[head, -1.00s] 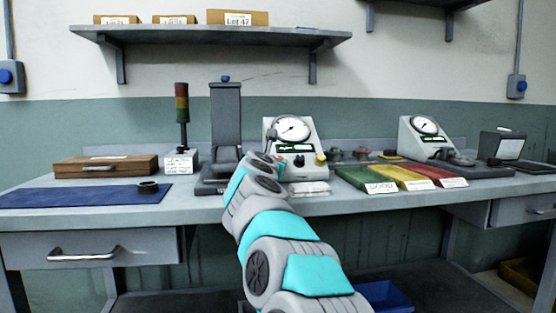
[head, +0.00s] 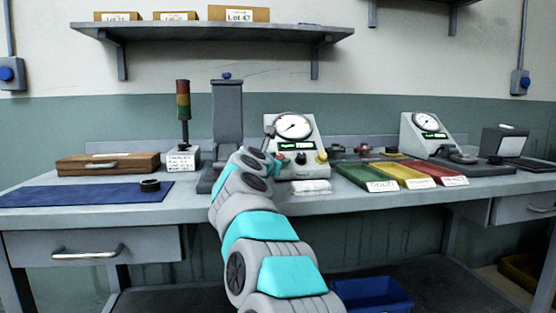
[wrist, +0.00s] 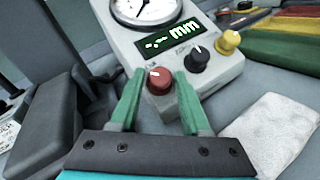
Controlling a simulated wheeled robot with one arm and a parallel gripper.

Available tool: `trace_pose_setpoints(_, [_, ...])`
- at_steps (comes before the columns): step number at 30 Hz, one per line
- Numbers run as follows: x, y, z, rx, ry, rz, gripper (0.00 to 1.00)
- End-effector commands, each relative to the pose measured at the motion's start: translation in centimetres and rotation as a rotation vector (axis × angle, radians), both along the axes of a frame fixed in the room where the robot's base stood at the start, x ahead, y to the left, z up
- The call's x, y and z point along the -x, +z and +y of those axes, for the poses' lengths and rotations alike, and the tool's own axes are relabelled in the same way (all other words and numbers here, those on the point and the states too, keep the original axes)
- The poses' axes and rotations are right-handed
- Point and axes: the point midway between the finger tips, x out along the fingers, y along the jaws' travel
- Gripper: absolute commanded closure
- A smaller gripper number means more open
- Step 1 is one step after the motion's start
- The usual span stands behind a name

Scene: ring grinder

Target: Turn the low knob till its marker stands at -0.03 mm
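A white gauge box (head: 307,172) on the bench has a dial and a display; in the wrist view the display (wrist: 164,36) reads "-.-- mm". Below it sit a red knob (wrist: 159,81), a black knob (wrist: 197,59) with a white marker line, and a yellow knob (wrist: 228,43). The small labels are too blurred to tell which knob is low. My gripper (wrist: 159,78) is open, its green fingers on either side of the red knob; I cannot tell whether they touch it.
A dark grey upright stand (head: 228,130) is close on the left of the gauge. A white pad (wrist: 270,130) lies in front of it. Green, yellow and red trays (head: 367,177) are to the right. A second gauge box (head: 425,135) stands beyond them.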

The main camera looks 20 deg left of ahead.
Motion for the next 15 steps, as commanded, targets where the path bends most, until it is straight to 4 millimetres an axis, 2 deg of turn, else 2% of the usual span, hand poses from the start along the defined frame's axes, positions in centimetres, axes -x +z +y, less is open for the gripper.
trace_pose_setpoints(1, [-0.01, -0.03, 0.01, 0.0, 0.0, 0.0, 0.46])
trace_pose_setpoints(4, [-0.01, -0.04, 0.01, 0.0, 0.0, 0.0, 0.35])
trace_pose_setpoints(15, [0.44, -0.14, 0.0, 0.0, 0.001, 0.002, 0.35])
